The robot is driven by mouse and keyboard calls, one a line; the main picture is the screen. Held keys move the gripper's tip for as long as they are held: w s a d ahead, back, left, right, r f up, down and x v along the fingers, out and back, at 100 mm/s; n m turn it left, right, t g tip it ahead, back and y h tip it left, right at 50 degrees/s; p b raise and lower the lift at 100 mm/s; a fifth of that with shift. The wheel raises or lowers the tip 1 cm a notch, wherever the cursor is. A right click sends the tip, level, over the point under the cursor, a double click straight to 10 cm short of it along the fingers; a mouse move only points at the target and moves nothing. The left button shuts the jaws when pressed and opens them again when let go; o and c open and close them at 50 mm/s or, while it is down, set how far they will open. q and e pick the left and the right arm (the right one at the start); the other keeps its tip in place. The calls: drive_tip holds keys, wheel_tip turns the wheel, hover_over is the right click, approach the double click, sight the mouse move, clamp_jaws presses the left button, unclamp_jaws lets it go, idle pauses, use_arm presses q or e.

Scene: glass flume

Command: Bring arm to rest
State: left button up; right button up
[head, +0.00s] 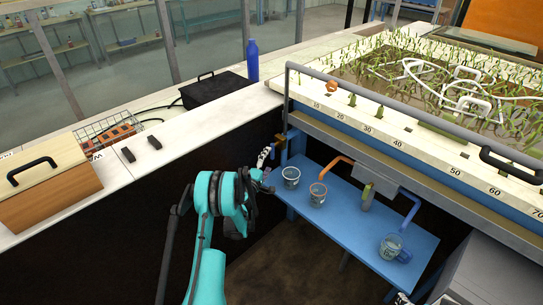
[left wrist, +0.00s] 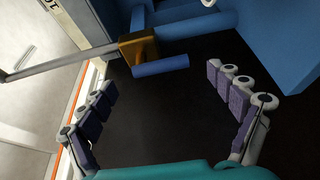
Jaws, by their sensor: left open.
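My left arm is teal and black and reaches up from the bottom of the head view. Its gripper (head: 266,168) is beside the left end of the blue shelf under the flume. In the left wrist view the gripper (left wrist: 160,85) has its purple-padded fingers spread wide, with nothing between them. Beyond the fingers are a brown block (left wrist: 138,48) and a blue bar (left wrist: 160,66), apart from the pads as far as I can tell. Small white and dark pieces at the head view's bottom edge may be my right gripper; its jaws cannot be made out.
A white counter (head: 188,135) at left carries a wooden box (head: 45,184), black case (head: 212,90) and blue bottle (head: 252,62).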

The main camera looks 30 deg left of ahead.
use_arm(q)
drive_tip(key=shift+s+d, duration=0.1)
drive_tip(key=shift+s, duration=0.65)
drive_tip(key=d+r+m+g+h, duration=0.25)
drive_tip(key=d+r+m, duration=0.35)
drive_tip(key=d+r, duration=0.5)
drive_tip(key=s+d+r+m+g+h, duration=0.25)
drive_tip(key=s+d+r+m, duration=0.25)
drive_tip(key=s+d+r, duration=0.35)
drive_tip(key=s+d+f+m+g+y, duration=0.2)
drive_tip(key=s+d+m+g, duration=0.1)
drive_tip(key=s, duration=1.2)
drive_tip(key=s+d+f+m+g+y, duration=0.1)
drive_tip(key=s+d+f+m+g, duration=0.1)
drive_tip(key=s, duration=1.4)
drive_tip(key=d+m+g, duration=0.1)
drive_tip(key=m, duration=0.1)
drive_tip(key=shift+s+f+m+y, duration=0.3)
drive_tip(key=shift+f+m+y, duration=0.05)
drive_tip(key=shift+m+y, duration=0.05)
